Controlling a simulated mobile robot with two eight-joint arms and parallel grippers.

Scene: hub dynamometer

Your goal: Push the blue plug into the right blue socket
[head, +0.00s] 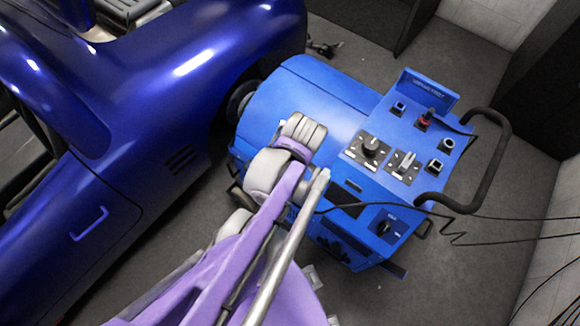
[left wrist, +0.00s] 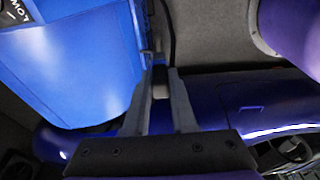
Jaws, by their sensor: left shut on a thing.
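In the left wrist view my left gripper (left wrist: 160,88) is shut on a small, mostly hidden thing between its fingertips. A dark cable runs up from there, so it appears to be the blue plug, though its colour is not clear. In the head view my purple arm hides the fingertips. The blue console (head: 350,140) has several square sockets on its sloping panel. Two sockets sit at the panel's right side, an upper one (head: 446,145) and a lower one (head: 433,167); another is at the upper left (head: 398,108). Their inner colours are hard to tell. My right gripper is not in view.
A red plug (head: 424,120) stands in the panel's upper part. A black handle (head: 497,150) curves around the right side. Dark cables trail right. A blue car (head: 150,120) stands at left.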

